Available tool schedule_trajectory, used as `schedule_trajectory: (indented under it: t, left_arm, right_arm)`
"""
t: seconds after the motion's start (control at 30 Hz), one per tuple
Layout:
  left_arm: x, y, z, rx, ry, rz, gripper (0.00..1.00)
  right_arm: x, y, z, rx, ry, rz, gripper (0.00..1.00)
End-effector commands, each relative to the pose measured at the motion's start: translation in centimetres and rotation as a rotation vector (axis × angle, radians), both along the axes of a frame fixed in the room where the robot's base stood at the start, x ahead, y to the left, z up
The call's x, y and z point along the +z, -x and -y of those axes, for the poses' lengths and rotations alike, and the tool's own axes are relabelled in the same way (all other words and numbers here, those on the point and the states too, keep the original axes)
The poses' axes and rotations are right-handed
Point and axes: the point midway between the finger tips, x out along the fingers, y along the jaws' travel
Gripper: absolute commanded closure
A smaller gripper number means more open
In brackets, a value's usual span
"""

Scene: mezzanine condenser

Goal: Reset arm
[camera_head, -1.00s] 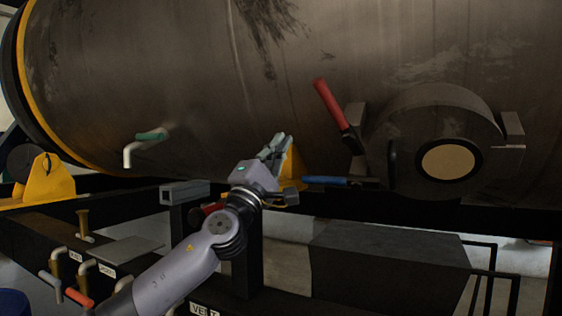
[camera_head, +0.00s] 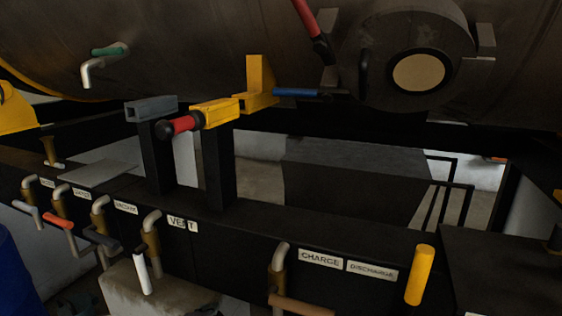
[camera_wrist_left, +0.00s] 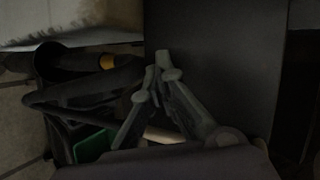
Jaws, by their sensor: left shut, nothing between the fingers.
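My left gripper (camera_wrist_left: 162,76) shows in the left wrist view with its two grey fingers meeting at the tips and nothing between them. It is over a dark panel and a cluttered dark area. In the head view only a small dark shape at the bottom edge may be part of my left arm; I cannot tell. My right gripper is in neither view.
A large tank (camera_head: 200,50) spans the top, with a round flange (camera_head: 400,55), a red handle (camera_head: 308,20) and a blue handle (camera_head: 297,92). Several valve handles line the black frame, near a VENT label (camera_head: 182,223).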

Motion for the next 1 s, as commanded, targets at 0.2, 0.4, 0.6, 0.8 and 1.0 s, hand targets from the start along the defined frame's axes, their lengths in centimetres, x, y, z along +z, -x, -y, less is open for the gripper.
schedule_trajectory:
  t: [0.2, 0.4, 0.6, 0.8, 1.0]
  left_arm:
    - [-9.6, 12.3, -2.3, 0.352, 0.507, -0.331, 1.0]
    - [-13.0, 20.2, -3.4, 0.62, 0.74, -0.497, 1.0]
    - [-14.6, 26.5, -4.1, 0.85, 0.881, -0.608, 1.0]
    - [-16.5, 30.1, -4.4, 1.014, 0.954, -0.674, 1.0]
    - [-21.3, 29.0, -4.3, 1.018, 0.94, -0.689, 1.0]
  right_arm:
    - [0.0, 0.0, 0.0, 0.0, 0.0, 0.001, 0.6]
    - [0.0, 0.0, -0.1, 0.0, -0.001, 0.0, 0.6]
    - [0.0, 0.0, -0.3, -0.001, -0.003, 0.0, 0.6]
    - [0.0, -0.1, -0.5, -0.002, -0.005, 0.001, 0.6]
    - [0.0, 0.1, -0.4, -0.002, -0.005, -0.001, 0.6]
